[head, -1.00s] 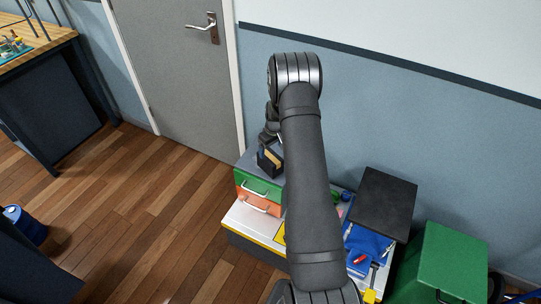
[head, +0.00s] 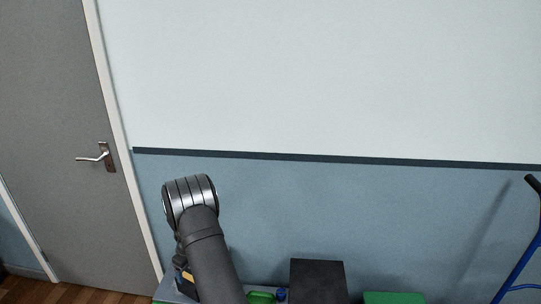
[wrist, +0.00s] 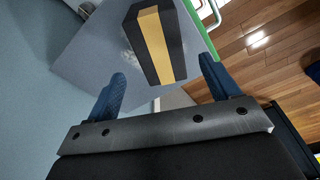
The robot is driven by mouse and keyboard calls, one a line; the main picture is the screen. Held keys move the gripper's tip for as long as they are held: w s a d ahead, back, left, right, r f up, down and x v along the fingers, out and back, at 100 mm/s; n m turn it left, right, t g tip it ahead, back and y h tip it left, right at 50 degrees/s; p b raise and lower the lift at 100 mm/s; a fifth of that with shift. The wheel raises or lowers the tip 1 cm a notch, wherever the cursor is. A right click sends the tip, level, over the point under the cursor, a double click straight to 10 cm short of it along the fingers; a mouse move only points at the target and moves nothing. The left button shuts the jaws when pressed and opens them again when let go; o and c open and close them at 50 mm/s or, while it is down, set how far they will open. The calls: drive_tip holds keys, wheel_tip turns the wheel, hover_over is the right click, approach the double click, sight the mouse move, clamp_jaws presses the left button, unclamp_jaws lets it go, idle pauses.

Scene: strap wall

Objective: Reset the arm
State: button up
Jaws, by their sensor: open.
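My gripper (wrist: 162,66) is open in the wrist view, with its two blue fingers apart and nothing between them that it grips. A black block with a yellow stripe (wrist: 157,42) stands beyond the fingertips on a grey top (wrist: 88,48). I cannot tell the exact gap between them. In the head view my arm reaches forward and down at the lower left. The block (head: 187,277) shows only in part there, and the fingers are not clearly seen.
A grey door (head: 50,120) with a metal handle is at left. The wall (head: 340,80) behind is clear. A black box (head: 318,281), a green box (head: 394,297) and a blue tubular frame (head: 520,262) line the lower right. Wooden floor (wrist: 262,42) shows beside the grey top.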

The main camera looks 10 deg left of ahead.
drive_tip(key=f, duration=0.6)
drive_tip(key=a+f, duration=0.1)
drive_tip(key=f, duration=0.2)
drive_tip(key=shift+w, duration=0.2)
drive_tip(key=shift+w+r, duration=0.1)
drive_tip(key=shift+r, duration=1)
